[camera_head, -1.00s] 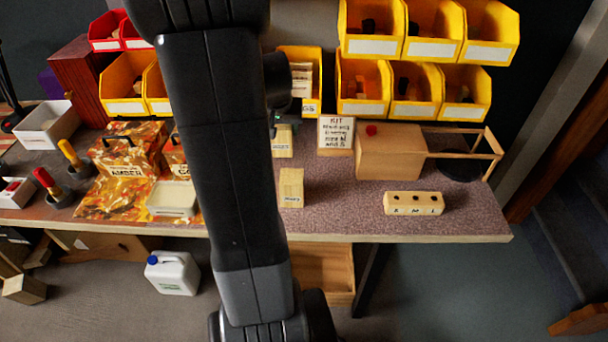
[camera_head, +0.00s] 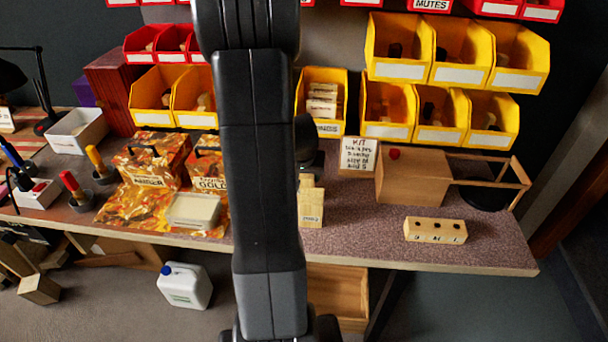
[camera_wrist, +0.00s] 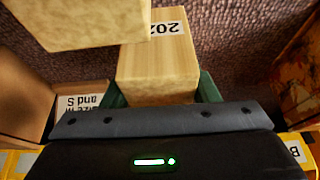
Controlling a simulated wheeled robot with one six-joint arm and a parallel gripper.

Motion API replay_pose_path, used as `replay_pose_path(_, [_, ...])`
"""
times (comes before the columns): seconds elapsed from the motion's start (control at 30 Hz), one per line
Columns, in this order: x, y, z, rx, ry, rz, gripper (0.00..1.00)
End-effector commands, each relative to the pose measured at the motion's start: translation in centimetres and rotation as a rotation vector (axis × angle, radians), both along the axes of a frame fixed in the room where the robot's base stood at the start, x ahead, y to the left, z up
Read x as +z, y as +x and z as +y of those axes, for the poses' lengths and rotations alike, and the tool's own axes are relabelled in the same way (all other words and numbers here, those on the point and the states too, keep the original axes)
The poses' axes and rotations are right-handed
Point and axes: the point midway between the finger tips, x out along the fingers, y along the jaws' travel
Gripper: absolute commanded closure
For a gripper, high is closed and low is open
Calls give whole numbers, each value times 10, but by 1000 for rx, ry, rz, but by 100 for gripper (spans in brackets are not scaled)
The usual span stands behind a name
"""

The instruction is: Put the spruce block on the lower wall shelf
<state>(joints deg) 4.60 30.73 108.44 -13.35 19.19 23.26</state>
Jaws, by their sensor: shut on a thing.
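My gripper (camera_wrist: 161,94) shows at the bottom of the wrist view, its green fingers on both sides of a pale wood block (camera_wrist: 158,68), which fits the spruce block. Its label is partly covered and seems to begin "202". It is shut on this block, low over the bench; I cannot tell whether the block still touches it. A second pale block (camera_wrist: 85,18) stands close by at upper left and overlaps the held one. In the head view a labelled block (camera_head: 312,212) stands in front, with the other (camera_head: 307,183) just behind. I cannot make out the lower wall shelf.
The bench (camera_head: 350,238) holds a KIT sign (camera_head: 358,157), a wooden box (camera_head: 411,178) and a block with holes (camera_head: 435,230) on the right. Yellow bins (camera_head: 388,131) stand behind. My arm hides the middle.

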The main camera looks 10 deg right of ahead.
Motion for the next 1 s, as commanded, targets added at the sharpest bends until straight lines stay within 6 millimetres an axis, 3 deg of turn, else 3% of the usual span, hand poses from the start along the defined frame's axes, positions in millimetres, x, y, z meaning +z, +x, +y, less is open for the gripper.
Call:
replay_pose_path(0.07, [-4, 0, 0, 0, 0, -1, 72])
replay_pose_path(0.1, [-4, 0, 0, 0, 0, 0, 44])
replay_pose_path(0.2, [-2, 0, 0, 0, 0, 0, 24])
replay_pose_path(0.63, [5, -1, 0, 0, 0, -1, 24])
replay_pose_path(1.0, [63, -23, 7, 0, 0, -5, 24])
